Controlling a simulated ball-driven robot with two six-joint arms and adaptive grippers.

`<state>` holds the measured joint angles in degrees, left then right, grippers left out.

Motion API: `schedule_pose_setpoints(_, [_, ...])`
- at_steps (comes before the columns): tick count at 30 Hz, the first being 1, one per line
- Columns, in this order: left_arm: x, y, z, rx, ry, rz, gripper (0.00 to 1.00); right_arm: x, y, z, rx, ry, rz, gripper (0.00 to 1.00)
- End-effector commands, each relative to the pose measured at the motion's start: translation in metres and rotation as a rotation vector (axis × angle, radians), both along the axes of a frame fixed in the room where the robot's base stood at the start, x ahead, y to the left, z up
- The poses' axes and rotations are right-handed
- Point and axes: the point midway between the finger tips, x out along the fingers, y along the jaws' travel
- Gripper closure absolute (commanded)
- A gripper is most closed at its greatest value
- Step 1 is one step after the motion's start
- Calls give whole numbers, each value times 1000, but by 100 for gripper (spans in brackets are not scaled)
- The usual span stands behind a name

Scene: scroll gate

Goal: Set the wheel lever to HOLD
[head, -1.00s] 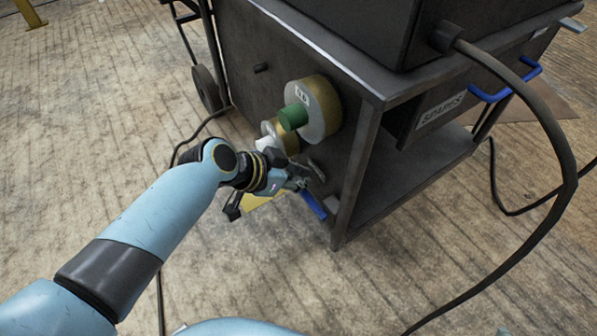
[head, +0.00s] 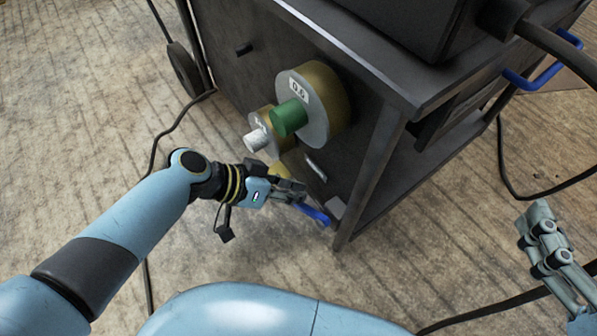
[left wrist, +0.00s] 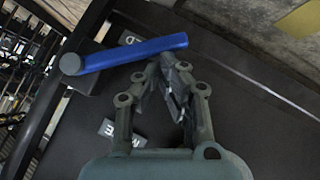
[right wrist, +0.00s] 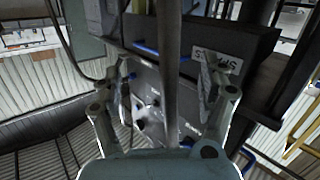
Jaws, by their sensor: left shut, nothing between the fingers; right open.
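The wheel lever is a blue bar (head: 313,215) low on the dark cart's side panel. In the left wrist view the blue lever (left wrist: 130,53) runs from a round pivot end at left to a free end at upper right. One pale label (left wrist: 128,38) is partly hidden behind it. Another label (left wrist: 118,133) sits lower, partly covered by a finger, its word unclear. My left gripper (head: 298,190) is shut and empty, its tips close beside the lever; I cannot tell whether they touch. My right gripper (head: 538,215) is open and away from the lever, at the right.
Above the lever, a large drum with a green knob (head: 289,118) and a smaller one with a white knob (head: 256,139) stick out from the panel. The cart's corner leg (head: 368,180) stands right of the lever. Black cables (head: 513,187) lie at right.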

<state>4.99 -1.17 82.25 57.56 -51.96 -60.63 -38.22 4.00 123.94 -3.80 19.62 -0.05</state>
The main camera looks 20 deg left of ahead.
Motion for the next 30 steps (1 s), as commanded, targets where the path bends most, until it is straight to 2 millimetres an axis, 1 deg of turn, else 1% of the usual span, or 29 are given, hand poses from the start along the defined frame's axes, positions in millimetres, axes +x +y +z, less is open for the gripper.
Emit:
schedule_pose_setpoints(1, [-2,-1,-8,0,4,0,100,10,2,13,0,-66,8,23])
schedule_pose_setpoints(3, [-3,-2,-13,1,3,0,100,22,4,36,1,-165,18,23])
schedule_pose_setpoints(6, [-5,-5,-20,0,3,0,100,33,8,67,-1,-295,35,23])
schedule_pose_setpoints(9, [-7,-8,-26,0,3,0,100,40,11,95,-1,-411,49,23])
schedule_pose_setpoints(12, [-9,-11,-31,-1,2,0,100,43,13,119,-1,-509,61,23])
schedule_pose_setpoints(15, [-11,-14,-35,1,1,0,100,43,16,137,-2,-588,71,23])
schedule_pose_setpoints(18, [-12,-16,-38,1,0,1,100,43,17,152,-1,-651,80,23])
schedule_pose_setpoints(21, [-14,-17,-40,1,0,1,100,42,19,162,-2,-698,86,23])
schedule_pose_setpoints(24, [-14,-19,-41,1,0,1,100,41,20,169,-2,-732,90,23])
schedule_pose_setpoints(30, [-15,-20,-42,1,-2,0,100,39,20,177,-2,-765,95,23])
